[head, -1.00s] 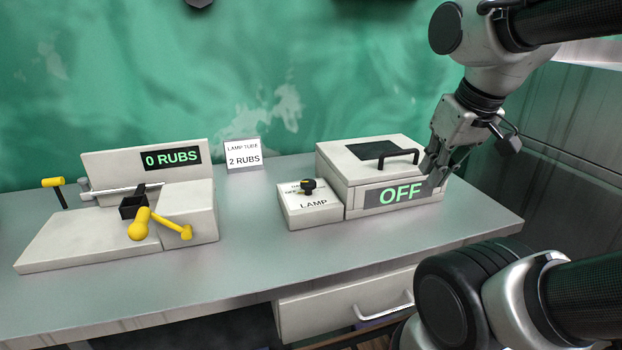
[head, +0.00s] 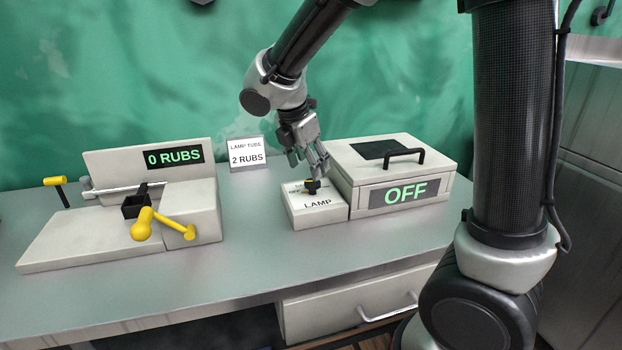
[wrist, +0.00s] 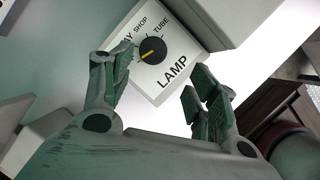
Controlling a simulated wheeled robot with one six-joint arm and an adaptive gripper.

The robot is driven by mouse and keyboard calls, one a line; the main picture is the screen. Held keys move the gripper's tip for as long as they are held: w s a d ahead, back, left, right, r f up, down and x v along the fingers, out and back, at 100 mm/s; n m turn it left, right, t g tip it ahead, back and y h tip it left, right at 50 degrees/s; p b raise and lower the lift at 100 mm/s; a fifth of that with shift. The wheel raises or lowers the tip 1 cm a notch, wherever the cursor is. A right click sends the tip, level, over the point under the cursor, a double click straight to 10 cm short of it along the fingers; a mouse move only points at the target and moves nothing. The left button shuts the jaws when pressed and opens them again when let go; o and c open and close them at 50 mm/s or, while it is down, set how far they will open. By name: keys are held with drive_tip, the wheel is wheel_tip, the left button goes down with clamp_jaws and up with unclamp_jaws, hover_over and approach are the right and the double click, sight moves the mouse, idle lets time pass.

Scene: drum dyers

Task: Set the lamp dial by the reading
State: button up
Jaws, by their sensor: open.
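The lamp dial is a black knob (wrist: 152,50) with a yellow pointer, on a white box (head: 318,217) marked LAMP. In the wrist view the labels SHOP and TUBE show beside it, and another label is partly hidden by a finger. The yellow pointer lies toward the lower left, toward that partly hidden label. The knob also shows in the head view (head: 312,187). My gripper (head: 317,170) is open and just above and behind the knob, apart from it. The display (head: 404,193) on the box to the right reads OFF. A card (head: 246,155) reads LAMP TUBE, 2 RUBS.
The lidded box (head: 349,178) with a black handle (head: 397,156) stands right beside the dial box. At left is a rubbing rig (head: 75,236) with yellow handles and a 0 RUBS display (head: 173,156). The bench front between them is clear.

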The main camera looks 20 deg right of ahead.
sight(312, 181)
drive_tip(key=w+f+n, duration=0.1)
drive_tip(key=f, duration=0.1)
drive_tip(key=w+d+f+n, duration=0.1)
drive_tip(key=f, duration=0.1)
drive_tip(key=w+f+n, duration=0.1)
drive_tip(key=f, duration=0.1)
drive_tip(key=shift+d+f, duration=0.3)
drive_tip(key=shift+d, duration=0.1)
drive_tip(key=shift+t, duration=0.3)
drive_tip(key=c, duration=1)
